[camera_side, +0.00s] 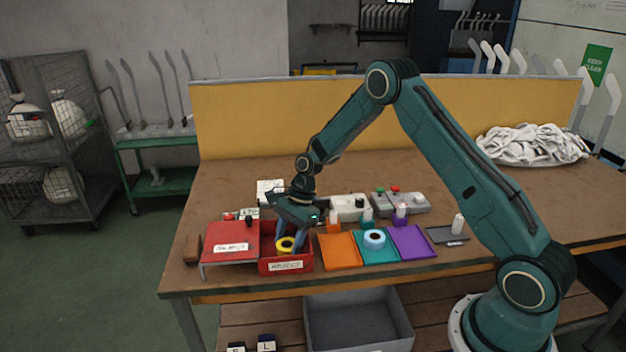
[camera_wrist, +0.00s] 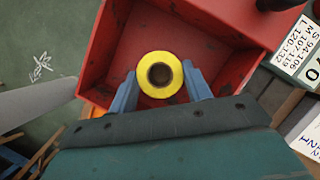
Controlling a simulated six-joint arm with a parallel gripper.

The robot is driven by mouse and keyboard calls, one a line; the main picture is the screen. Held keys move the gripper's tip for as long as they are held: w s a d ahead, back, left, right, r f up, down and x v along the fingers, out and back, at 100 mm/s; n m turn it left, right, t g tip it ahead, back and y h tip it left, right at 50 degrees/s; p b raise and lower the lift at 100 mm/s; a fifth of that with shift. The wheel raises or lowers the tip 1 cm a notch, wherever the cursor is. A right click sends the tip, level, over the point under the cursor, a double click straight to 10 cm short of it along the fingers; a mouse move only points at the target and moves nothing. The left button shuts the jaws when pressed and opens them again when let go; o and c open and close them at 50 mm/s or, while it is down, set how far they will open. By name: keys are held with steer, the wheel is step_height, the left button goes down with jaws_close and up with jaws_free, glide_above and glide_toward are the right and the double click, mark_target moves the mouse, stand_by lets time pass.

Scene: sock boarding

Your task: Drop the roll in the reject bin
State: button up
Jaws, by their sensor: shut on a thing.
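A yellow roll (camera_side: 285,245) with a dark core is between the blue fingers of my gripper (camera_side: 291,240). In the wrist view the roll (camera_wrist: 160,75) shows end-on, with a finger of my gripper (camera_wrist: 160,88) on each side. My gripper is shut on the roll. The red reject bin (camera_side: 286,266) is an open box with a white label on its front. The roll is over the bin's opening; in the wrist view the bin's inner walls (camera_wrist: 105,45) surround it. I cannot tell how far the roll is above the bin floor.
A red sloped-top box (camera_side: 231,243) stands left of the bin. Control boxes (camera_side: 400,202) stand behind. The table's front edge is close.

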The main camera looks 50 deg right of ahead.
steer(key=o, duration=0.7)
steer(key=shift+f, duration=0.15)
steer(key=v, duration=1.2)
steer(key=shift+r, duration=0.25)
